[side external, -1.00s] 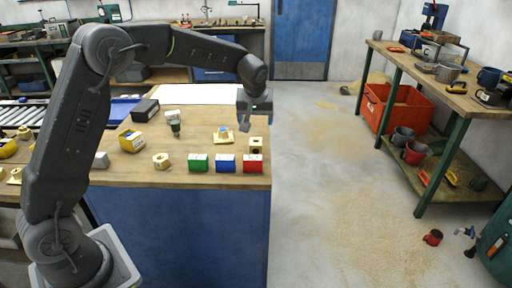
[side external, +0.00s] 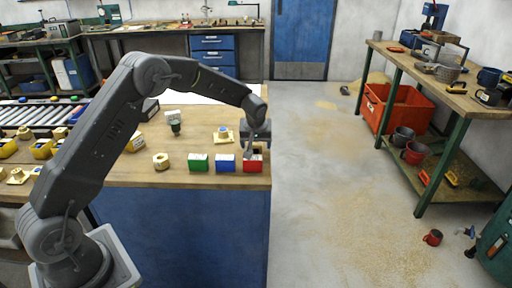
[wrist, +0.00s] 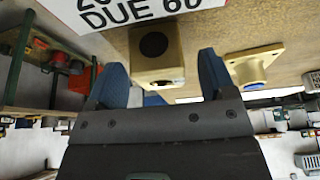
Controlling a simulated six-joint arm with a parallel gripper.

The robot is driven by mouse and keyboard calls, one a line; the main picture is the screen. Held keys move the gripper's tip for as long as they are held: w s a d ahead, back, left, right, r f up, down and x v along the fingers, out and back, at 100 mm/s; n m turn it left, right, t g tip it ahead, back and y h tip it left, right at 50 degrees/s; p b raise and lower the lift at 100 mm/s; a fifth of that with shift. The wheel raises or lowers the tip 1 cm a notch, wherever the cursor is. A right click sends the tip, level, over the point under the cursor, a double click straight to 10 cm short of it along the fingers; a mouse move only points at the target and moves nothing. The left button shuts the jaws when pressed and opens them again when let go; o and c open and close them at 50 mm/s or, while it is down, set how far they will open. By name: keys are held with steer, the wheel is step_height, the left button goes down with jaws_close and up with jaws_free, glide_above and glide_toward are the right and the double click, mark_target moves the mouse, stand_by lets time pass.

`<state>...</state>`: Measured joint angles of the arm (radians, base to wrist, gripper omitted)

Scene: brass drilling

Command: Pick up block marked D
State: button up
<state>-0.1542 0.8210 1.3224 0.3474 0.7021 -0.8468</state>
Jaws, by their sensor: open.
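Green (side external: 198,162), blue (side external: 225,163) and red (side external: 252,164) blocks stand in a row along the bench's front edge. No letter D is readable on any block. My gripper (side external: 256,150) is low at the right end of the bench, just above and behind the red block, and partly hides a brass block there. In the wrist view my gripper (wrist: 163,82) is open, with dark blue fingers on either side of a brass block with a round dark hole (wrist: 157,66). I cannot tell whether the fingers touch it.
A hex brass nut (side external: 160,161) and a grey-green item (side external: 174,122) stand further left. The bench ends just right of the red block.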

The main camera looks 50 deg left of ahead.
steer(key=shift+w+a+f, duration=0.15)
steer(key=shift+f, duration=0.4)
steer(key=c, duration=1.3)
steer(key=shift+r, duration=0.15)
steer(key=shift+c, duration=0.5)
